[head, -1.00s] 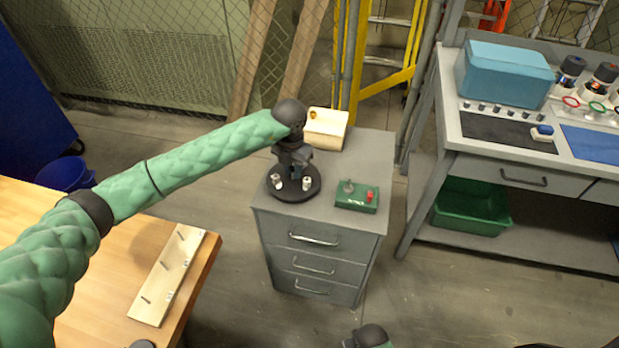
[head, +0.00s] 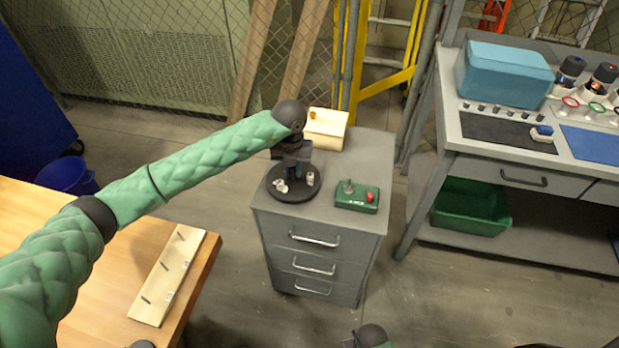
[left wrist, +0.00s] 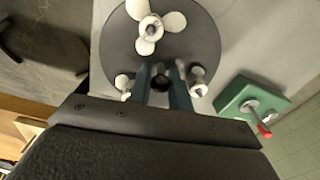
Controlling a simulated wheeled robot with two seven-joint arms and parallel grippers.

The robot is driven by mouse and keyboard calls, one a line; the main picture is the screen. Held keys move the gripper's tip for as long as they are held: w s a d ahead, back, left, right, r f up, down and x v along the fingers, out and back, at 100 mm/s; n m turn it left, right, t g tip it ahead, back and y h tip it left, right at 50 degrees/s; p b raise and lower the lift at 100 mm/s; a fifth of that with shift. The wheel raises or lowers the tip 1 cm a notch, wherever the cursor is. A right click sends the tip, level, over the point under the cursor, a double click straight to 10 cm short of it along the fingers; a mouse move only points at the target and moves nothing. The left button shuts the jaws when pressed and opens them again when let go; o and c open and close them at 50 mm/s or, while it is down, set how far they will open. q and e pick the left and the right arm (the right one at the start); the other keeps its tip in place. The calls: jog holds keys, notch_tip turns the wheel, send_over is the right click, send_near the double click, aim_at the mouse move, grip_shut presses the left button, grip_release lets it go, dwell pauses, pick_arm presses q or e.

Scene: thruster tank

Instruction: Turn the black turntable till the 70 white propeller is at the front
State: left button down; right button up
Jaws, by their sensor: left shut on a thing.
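The black turntable (head: 292,195) sits on top of the grey drawer cabinet. My left gripper (head: 297,165) reaches down over its middle and is shut on the dark centre knob (left wrist: 160,77). In the left wrist view, a white three-bladed propeller (left wrist: 150,27) stands on the disc, beyond the fingers. Smaller white parts show left (left wrist: 123,84) and right (left wrist: 197,80) of the fingers, partly hidden. In the head view, white parts show at the front left (head: 281,186) and right (head: 310,179) of the disc. No size marking is readable. My right arm barely shows at the bottom edge; its jaws are unclear.
A green control box (head: 357,196) with a red knob stands right of the turntable, close by. A wooden block (head: 325,128) lies behind. A wooden table (head: 90,260) with a pegged board (head: 168,276) is at left, a workbench (head: 445,120) at right.

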pick_arm(q)
jog(key=c, duration=1.4)
grip_release()
jog(key=shift+o, duration=0.2)
